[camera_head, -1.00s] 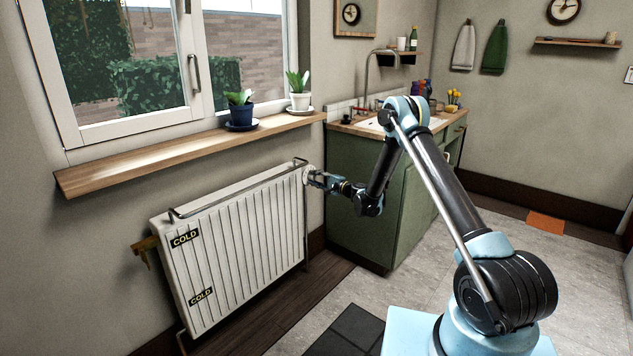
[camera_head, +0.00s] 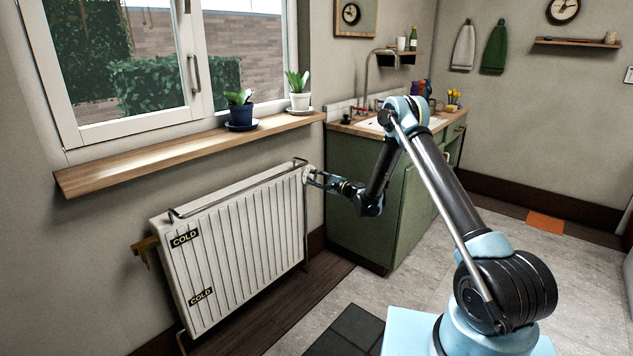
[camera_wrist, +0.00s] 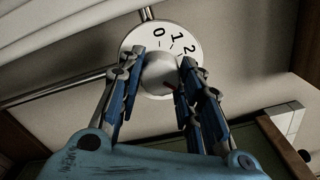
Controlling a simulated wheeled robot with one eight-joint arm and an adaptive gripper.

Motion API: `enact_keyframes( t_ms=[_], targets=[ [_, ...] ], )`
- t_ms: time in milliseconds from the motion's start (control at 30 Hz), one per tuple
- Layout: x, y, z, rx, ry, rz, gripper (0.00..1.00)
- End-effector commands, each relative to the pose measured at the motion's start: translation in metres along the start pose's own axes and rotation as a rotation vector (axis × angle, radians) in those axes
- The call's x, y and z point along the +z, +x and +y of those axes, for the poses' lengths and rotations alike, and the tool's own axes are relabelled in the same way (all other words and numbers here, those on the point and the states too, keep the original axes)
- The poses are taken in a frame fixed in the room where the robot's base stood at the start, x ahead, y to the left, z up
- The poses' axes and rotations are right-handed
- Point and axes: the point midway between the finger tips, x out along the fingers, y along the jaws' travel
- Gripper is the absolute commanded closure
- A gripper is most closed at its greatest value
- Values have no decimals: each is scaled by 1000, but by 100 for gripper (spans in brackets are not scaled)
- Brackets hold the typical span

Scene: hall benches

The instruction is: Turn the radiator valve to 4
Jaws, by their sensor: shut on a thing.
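The white radiator (camera_head: 243,232) stands below the window, with two COLD labels on its left side. Its valve (camera_head: 308,174) is at the upper right end. In the wrist view the valve shows as a round white dial (camera_wrist: 136,42) with the numbers 0, 1 and 2 visible along its upper right rim. A grey-white knob (camera_wrist: 157,72) sits at its centre, with a small red mark low on its right side. My gripper (camera_wrist: 160,63) is shut on the knob, one finger on each side. The right finger hides the dial past 2, so the number 4 is not visible.
A metal rail (camera_head: 240,186) runs along the radiator top. The wooden sill (camera_head: 190,151) with two potted plants is above. The green sink cabinet (camera_head: 375,215) stands close to the right of my gripper. The floor in front is clear except for a dark mat (camera_head: 345,335).

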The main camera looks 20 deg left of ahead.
Motion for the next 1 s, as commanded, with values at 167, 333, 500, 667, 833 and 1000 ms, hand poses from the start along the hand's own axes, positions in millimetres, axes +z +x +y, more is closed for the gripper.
enact_keyframes(
  t_ms=[167, 333, 500, 667, 833, 1000],
  targets=[
    [-3, -2, 0, -1, -2, 4, 45],
    [-1, -1, 0, -1, -2, 2, 45],
    [-1, -3, 0, -1, -1, 2, 45],
    [-1, -18, -1, -1, -1, 3, 45],
    [-2, -50, 0, -1, -1, 4, 45],
    [-3, -82, 0, -1, -1, 4, 45]
  ],
)
